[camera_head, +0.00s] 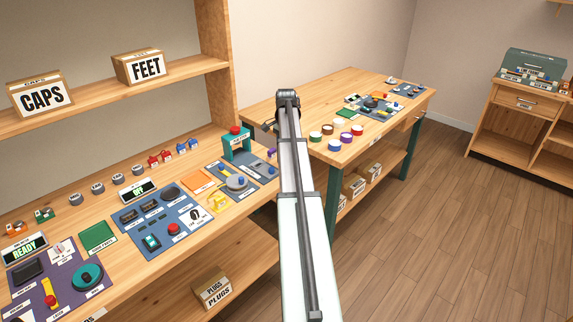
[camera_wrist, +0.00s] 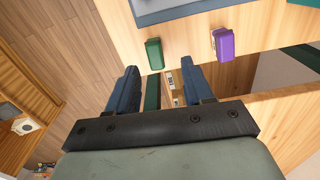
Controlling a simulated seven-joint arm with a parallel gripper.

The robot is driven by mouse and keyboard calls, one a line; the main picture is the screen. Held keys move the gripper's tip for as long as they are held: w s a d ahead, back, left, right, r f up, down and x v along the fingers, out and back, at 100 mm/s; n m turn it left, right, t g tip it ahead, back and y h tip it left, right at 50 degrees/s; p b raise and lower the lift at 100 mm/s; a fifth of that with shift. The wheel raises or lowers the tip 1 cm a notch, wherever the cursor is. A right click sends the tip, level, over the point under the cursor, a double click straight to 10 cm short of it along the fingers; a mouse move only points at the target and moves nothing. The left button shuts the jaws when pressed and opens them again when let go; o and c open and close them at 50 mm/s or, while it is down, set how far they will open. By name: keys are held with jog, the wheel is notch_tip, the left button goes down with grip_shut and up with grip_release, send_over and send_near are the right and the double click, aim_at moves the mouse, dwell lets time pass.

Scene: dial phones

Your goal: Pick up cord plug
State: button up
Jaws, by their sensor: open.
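A teal-framed red-button stand (camera_head: 236,142) rises near the arm.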

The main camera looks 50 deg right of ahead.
jog(key=shift+s+d+f, duration=0.1)
jog(key=shift+s+f, duration=0.05)
jog(key=shift+f, duration=1.1)
jog(key=shift+s+d+f, duration=0.1)
jog(key=shift+s+f, duration=0.05)
jog(key=shift+f, duration=1.1)
jog(key=shift+c, duration=0.5)
grip_shut()
